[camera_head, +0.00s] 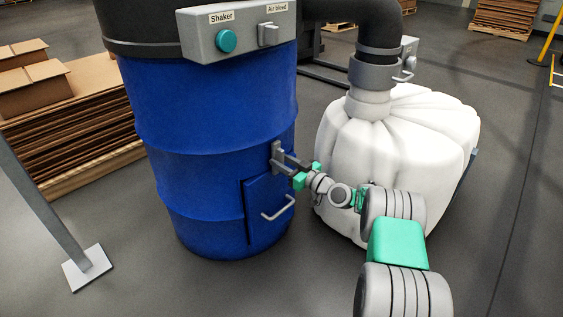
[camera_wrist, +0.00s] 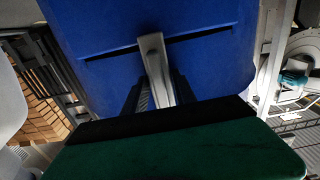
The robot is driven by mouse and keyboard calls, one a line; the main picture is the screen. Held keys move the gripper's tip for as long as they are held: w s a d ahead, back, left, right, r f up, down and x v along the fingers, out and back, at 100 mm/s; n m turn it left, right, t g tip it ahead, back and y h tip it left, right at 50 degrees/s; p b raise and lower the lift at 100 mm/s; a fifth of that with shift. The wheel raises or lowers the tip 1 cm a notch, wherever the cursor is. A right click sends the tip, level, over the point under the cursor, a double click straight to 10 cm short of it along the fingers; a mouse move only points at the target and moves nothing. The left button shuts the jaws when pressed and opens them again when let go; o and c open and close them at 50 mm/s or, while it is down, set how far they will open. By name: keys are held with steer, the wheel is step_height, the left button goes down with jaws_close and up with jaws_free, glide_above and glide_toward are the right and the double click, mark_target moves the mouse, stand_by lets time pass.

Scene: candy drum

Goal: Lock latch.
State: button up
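The blue drum (camera_head: 215,120) stands upright in the head view, with a closed-looking door panel (camera_head: 262,203) low on its front right. The grey latch (camera_head: 277,156) is on the drum just above the door's top edge. My gripper (camera_head: 285,160) is at the latch, reaching in from the right. In the wrist view the light grey latch bar (camera_wrist: 153,60) runs down between the two dark fingers of my gripper (camera_wrist: 155,95), across the dark seam of the door. The fingertips are partly hidden, and I cannot tell whether they press on the bar.
A door handle (camera_head: 279,208) sticks out below the latch. A white bulging bag (camera_head: 390,150) stands right of the drum, close behind my arm. A control box (camera_head: 240,33) is above. Stacked cardboard (camera_head: 70,120) and a post foot (camera_head: 88,267) are left.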

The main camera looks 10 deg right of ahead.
steer(key=shift+o, duration=1)
steer(key=p+v, duration=0.2)
steer(key=v, duration=0.6)
steer(key=shift+p, duration=0.35)
